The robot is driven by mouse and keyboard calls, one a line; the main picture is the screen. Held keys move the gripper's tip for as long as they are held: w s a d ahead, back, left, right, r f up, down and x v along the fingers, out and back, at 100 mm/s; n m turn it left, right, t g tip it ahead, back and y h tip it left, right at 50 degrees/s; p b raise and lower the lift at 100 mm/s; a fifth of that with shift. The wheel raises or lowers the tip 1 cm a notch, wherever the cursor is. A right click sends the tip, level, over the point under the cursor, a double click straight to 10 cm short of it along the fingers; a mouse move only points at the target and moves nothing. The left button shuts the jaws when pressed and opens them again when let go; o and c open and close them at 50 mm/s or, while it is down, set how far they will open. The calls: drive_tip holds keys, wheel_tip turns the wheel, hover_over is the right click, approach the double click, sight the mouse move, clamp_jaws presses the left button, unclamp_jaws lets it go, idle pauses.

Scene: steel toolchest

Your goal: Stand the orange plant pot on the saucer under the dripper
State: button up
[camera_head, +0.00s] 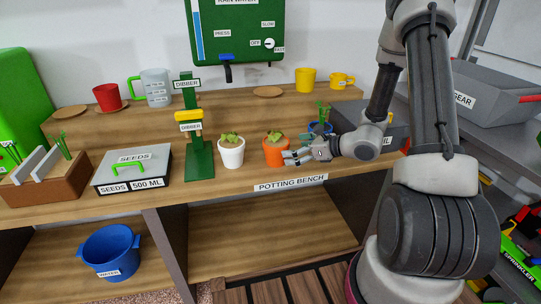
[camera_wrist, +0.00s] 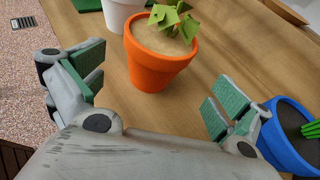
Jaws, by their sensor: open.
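The orange plant pot (camera_head: 276,152) stands upright on the bench, with a leafy green plant in soil. In the wrist view the pot (camera_wrist: 157,68) is ahead, between the lines of my spread fingers. My gripper (camera_head: 292,157) is open and empty, low over the bench at the pot's right side; I cannot tell whether it touches. A flat brown saucer (camera_head: 268,92) lies on the raised back shelf, slightly right of the spout, and looks empty.
A white pot (camera_head: 231,152) stands close left of the orange one. A blue pot (camera_wrist: 291,138) is beside my right finger. A green dibber stand (camera_head: 198,158) is farther left.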

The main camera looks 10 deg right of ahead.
sight(276, 150)
drive_tip(key=x, duration=0.7)
drive_tip(key=shift+a+f, duration=0.1)
drive_tip(key=shift+a, duration=0.3)
drive_tip(key=shift+c, duration=0.4)
drive_tip(key=c, duration=1.3)
drive_tip(key=shift+c, duration=0.2)
